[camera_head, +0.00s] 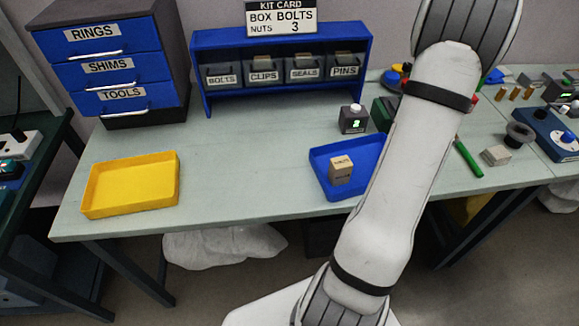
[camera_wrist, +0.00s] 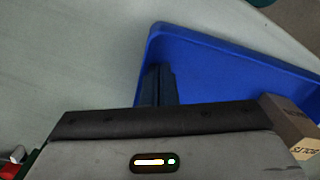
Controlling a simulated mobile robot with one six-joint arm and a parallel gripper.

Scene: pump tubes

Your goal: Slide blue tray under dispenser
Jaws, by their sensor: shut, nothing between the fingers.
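The blue tray (camera_head: 362,155) lies on the table in the middle right, partly hidden by my arm. A small cardboard box (camera_head: 341,172) sits in it. In the wrist view the tray (camera_wrist: 225,65) fills the upper right, and the box (camera_wrist: 292,128), its label partly readable as bolts, shows at the right edge. My gripper (camera_wrist: 158,85) is shut and empty, its dark fingertips at the tray's left side; contact cannot be told. In the head view my arm hides the gripper. A dark green block (camera_head: 383,113) stands behind the tray, partly hidden; I cannot tell whether it is the dispenser.
A small grey unit (camera_head: 354,120) with a green digit stands behind the tray. A blue bin rack (camera_head: 290,105) and drawer cabinet (camera_head: 110,60) stand at the back. A yellow tray (camera_head: 130,186) lies left; the table between the trays is clear. A green marker (camera_head: 468,158) lies right.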

